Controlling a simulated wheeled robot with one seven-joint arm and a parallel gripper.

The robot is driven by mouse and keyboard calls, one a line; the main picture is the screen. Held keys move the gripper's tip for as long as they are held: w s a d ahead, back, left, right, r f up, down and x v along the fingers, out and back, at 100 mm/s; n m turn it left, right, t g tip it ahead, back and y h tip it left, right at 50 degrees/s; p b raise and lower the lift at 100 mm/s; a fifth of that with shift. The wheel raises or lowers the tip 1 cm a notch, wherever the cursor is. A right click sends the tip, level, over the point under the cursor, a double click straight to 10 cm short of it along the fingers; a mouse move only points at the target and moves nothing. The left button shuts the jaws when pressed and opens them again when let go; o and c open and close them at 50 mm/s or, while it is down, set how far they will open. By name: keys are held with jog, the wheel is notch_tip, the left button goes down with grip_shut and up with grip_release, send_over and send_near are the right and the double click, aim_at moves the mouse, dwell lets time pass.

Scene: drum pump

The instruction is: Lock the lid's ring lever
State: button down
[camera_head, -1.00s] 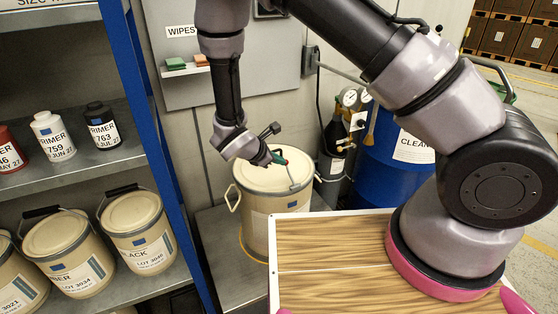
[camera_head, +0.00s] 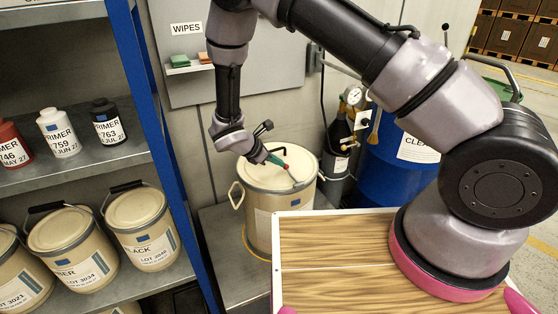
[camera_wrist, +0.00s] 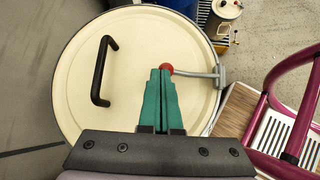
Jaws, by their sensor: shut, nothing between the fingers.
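The cream pail (camera_head: 262,222) stands upright with its lid (camera_head: 255,178) on. The lid also fills much of the wrist view (camera_wrist: 125,110), with a black bail handle (camera_wrist: 98,75) at left. The grey ring lever (camera_wrist: 198,74) reaches inward over the lid from a bracket at the right rim. Its red knob (camera_wrist: 167,68) is at the inner end. My gripper (camera_wrist: 160,72) is shut and empty, its green fingertips right beside the knob. I cannot tell whether they touch it. In the head view my gripper (camera_head: 282,164) is above the lid, near the lever (camera_head: 292,177).
A shelf (camera_head: 75,170) with bottles and pails stands left. A gas cylinder (camera_head: 337,140) and blue drum (camera_head: 390,160) are behind and right of the pail. A wood-topped surface (camera_head: 335,265) lies in front. The wall panel (camera_head: 180,85) is behind.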

jog(key=shift+f, duration=0.25)
dwell(0.4)
jog(key=shift+w+a+r, duration=0.1)
jog(key=shift+r, duration=0.05)
jog(key=shift+r, duration=0.7)
jog(key=shift+a+r, duration=0.35)
jog(key=shift+r, duration=0.05)
jog(key=w+a+v, duration=0.1)
jog(key=w+v, duration=0.1)
jog(key=v, duration=0.9)
jog(key=s+d+r+m+g+y, duration=0.25)
jog(key=d+r+m, duration=0.55)
jog(key=r, duration=0.4)
jog(key=s+d+r+m+g+y, duration=0.1)
jog(key=d+r+m+y, duration=0.2)
jog(key=d+r+m, duration=0.55)
jog(key=s+d+r+m+t+y, duration=0.4)
jog(key=s+d+r+m+t, duration=0.1)
jog(key=s+d+r+m, duration=0.5)
jog(key=d+v, duration=0.1)
jog(key=v, duration=0.5)
jog(key=shift+s+d, duration=0.15)
jog(key=shift+s, duration=0.2)
